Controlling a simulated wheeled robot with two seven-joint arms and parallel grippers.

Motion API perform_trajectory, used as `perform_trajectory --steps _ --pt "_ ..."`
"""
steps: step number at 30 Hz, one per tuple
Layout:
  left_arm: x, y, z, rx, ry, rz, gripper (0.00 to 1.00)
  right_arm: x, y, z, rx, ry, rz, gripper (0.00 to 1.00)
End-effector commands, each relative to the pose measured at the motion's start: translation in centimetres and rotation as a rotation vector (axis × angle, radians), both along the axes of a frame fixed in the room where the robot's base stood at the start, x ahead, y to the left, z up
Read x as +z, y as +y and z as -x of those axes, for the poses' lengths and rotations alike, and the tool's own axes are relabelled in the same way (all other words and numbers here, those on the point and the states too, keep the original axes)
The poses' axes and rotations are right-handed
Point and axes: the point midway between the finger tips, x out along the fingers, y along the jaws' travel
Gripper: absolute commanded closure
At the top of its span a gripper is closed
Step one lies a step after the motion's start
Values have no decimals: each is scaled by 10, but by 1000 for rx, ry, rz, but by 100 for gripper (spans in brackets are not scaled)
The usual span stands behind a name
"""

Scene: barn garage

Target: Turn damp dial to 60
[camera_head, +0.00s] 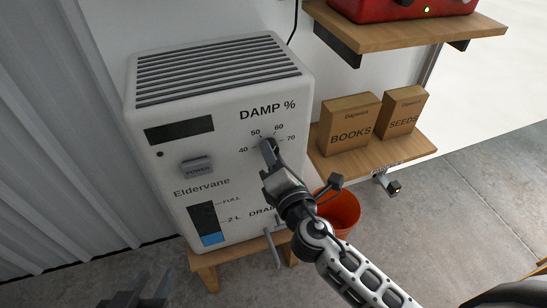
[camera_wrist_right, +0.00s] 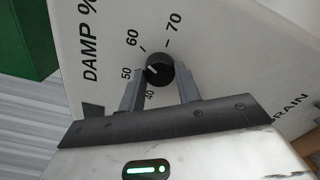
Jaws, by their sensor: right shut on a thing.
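The white Eldervane dehumidifier (camera_head: 165,165) has a DAMP % scale marked 40 to 70 on its front. My right gripper (camera_head: 269,153) is at the black damp dial, mostly hidden behind the fingers in the head view. In the right wrist view the round dial (camera_wrist_right: 160,70) sits between the two fingers of my right gripper (camera_wrist_right: 159,82), which are shut on its sides. A short white mark on the dial points roughly toward 50. My left gripper (camera_head: 145,291) is low at the bottom left, empty and apart from the machine; its fingers look spread.
The machine stands on a wooden stand (camera_head: 208,260). An orange bucket (camera_head: 340,211) is below right. A wooden shelf (camera_head: 345,165) holds the BOOKS box (camera_head: 350,122) and SEEDS box (camera_head: 403,110). The POWER button (camera_head: 197,168) and a drain lever (camera_head: 273,248) are on the front.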

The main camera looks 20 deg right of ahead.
Motion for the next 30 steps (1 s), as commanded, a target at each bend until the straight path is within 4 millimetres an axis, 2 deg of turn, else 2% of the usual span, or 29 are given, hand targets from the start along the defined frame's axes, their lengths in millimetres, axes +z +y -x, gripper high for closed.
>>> perform_trajectory --steps 13,14,15,16,30 --pt "-2 0 1 -2 5 -1 63 1 1 0 1 -1 -9 90" --pt "-2 0 1 -2 5 -1 63 1 1 0 1 -1 -8 59" --pt "-2 0 1 -2 6 -1 63 1 1 0 1 -1 -8 48" --pt "-3 0 1 -2 6 -1 63 1 1 0 1 -1 -8 45" --pt "-2 0 -3 -2 -4 -3 63 0 4 7 11 1 -8 45"
